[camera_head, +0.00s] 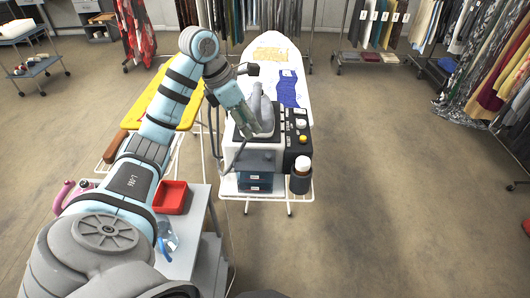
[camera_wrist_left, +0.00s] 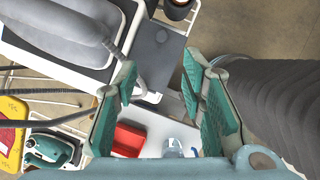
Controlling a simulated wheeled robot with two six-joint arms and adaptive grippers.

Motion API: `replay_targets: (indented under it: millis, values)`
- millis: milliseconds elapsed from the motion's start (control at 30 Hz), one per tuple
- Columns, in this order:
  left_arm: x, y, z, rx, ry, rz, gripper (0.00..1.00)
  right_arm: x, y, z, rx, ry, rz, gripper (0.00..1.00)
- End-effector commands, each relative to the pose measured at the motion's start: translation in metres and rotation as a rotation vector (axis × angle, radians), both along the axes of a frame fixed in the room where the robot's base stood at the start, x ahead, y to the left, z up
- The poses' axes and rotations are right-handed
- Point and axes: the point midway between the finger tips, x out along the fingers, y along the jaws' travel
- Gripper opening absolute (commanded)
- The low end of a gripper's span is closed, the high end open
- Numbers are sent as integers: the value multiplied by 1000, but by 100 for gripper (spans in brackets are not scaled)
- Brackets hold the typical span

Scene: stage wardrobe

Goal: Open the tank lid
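The steam station (camera_head: 240,157) is a white and black box with a grey iron (camera_head: 262,115) on top; the iron also shows in the wrist view (camera_wrist_left: 62,28). A flat dark grey panel (camera_wrist_left: 158,50) with a round spot lies beside the iron; it may be the tank lid, but I cannot tell for certain. It looks closed. My left gripper (camera_head: 243,122) is over the left side of the station. In the wrist view its two green-padded fingers (camera_wrist_left: 160,92) are wide apart with nothing between them. My right gripper is not in view.
A bottle (camera_head: 302,168) stands in a dark holder at the station's front right. The ironing board (camera_head: 285,55) extends behind it. A red tray (camera_head: 171,197) sits on a white cart nearer me. A yellow board (camera_head: 185,100) is left. Open floor lies right.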

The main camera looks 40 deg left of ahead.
Motion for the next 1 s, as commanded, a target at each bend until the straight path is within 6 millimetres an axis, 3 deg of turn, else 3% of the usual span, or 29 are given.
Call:
replay_targets:
  millis: [33,133,400,533,767,1000]
  values:
    - [4,-4,-21,-4,1,-4,37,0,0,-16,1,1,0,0]
    - [13,-10,-48,-5,4,-4,37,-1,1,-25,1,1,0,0]
    - [36,-23,-103,-6,1,-4,37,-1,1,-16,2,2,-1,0]
    - [40,-25,-114,-4,0,-4,37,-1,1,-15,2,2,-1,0]
    - [40,-25,-116,-2,-1,-4,37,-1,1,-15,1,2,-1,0]
    - [40,-26,-116,-4,-1,-4,0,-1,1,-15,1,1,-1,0]
